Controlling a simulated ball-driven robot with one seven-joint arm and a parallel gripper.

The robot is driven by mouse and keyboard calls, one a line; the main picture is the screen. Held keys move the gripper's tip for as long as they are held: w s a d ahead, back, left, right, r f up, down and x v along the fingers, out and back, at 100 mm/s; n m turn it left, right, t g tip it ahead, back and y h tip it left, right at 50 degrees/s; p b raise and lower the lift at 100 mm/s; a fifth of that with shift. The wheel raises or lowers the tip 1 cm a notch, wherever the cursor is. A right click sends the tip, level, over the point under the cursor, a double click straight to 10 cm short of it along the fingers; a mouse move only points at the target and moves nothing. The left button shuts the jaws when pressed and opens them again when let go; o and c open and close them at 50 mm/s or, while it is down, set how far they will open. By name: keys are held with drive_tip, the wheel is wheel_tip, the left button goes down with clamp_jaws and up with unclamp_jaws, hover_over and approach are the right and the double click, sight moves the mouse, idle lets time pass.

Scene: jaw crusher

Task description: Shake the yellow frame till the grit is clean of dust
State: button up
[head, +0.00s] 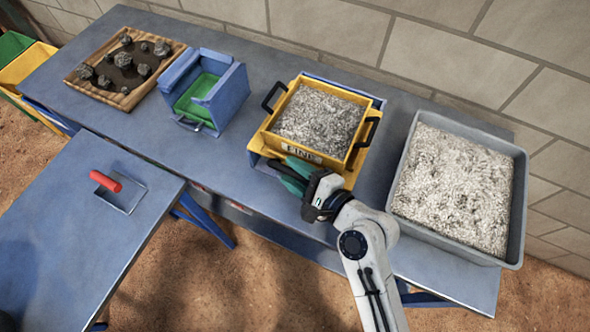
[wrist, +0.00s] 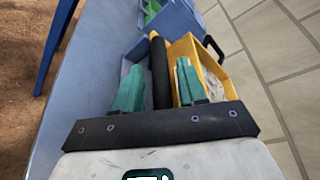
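The yellow frame (head: 355,163) marked FINE sits on a blue base on the bench, with a black handle on its left (head: 272,97) and right (head: 372,130) sides. Grey speckled grit (head: 318,118) fills it. My gripper (head: 292,172) is at the frame's front side, low near the bench. In the wrist view my two teal fingers (wrist: 158,75) stand apart, with a black bar (wrist: 160,75) between them; narrow gaps seem to show on both sides. The yellow frame (wrist: 188,48) is just beyond, to the right. Whether the fingers touch the bar is unclear.
A grey tray (head: 404,170) of paler grit stands close on the right. A blue box with a green inside (head: 240,92) and a wooden tray of dark rocks (head: 102,98) stand to the left. A lower blue table (head: 70,225) with a red handle (head: 105,181) is at front left.

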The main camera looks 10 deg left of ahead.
drive_tip(key=b+v, duration=0.2)
drive_tip(key=v, duration=0.8)
drive_tip(key=shift+s+d+r, duration=0.2)
drive_tip(key=shift+s+d, duration=0.05)
drive_tip(key=shift+d, duration=0.05)
